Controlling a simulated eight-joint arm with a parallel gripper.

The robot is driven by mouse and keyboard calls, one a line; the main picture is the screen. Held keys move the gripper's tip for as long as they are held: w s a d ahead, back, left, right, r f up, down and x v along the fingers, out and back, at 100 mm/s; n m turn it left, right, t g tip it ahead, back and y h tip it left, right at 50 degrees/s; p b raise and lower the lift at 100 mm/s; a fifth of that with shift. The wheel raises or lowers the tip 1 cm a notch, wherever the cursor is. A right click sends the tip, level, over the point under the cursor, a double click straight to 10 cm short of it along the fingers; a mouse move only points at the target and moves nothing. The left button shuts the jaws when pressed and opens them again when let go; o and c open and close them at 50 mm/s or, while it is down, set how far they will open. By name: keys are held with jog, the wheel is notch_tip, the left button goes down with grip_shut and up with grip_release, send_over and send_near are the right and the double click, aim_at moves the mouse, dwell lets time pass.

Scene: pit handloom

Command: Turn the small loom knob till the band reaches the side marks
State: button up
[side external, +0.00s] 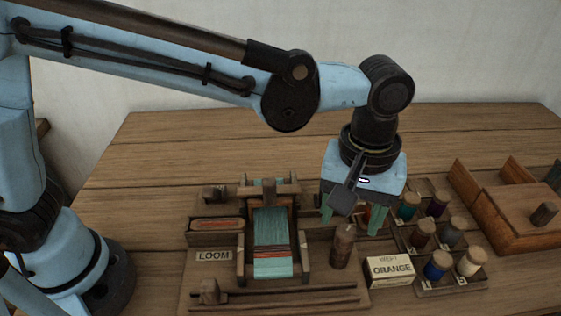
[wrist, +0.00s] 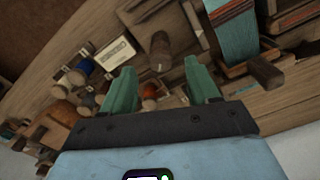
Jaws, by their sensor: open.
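The small loom (side external: 240,262) has teal threads (side external: 270,222) with a dark red striped band (side external: 272,252) across their front half. The side marks are too small to make out. An upright dark wooden knob (side external: 342,246) stands on the loom's board, right of the frame. It also shows in the wrist view (wrist: 160,52), just beyond the fingertips. My gripper (side external: 352,214) has its teal fingers apart, with nothing between them. It hangs above and slightly behind the knob, not seen touching it. In the wrist view, my gripper (wrist: 158,70) frames the knob's near end; the loom threads (wrist: 235,35) lie to the right.
A wooden box (side external: 505,215) stands at far right. Thin rods (side external: 285,296) lie along the board's front. The table's back is clear.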

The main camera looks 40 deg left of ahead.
aim_at(345, 231)
jog(key=shift+f, duration=1.95)
jog(key=c, duration=1)
jog(key=shift+c, duration=0.2)
jog(key=shift+m, duration=0.4)
jog(key=m, duration=0.2)
jog(key=shift+m, duration=0.4)
jog(key=shift+a+m, duration=0.1)
jog(key=shift+m, duration=1.9)
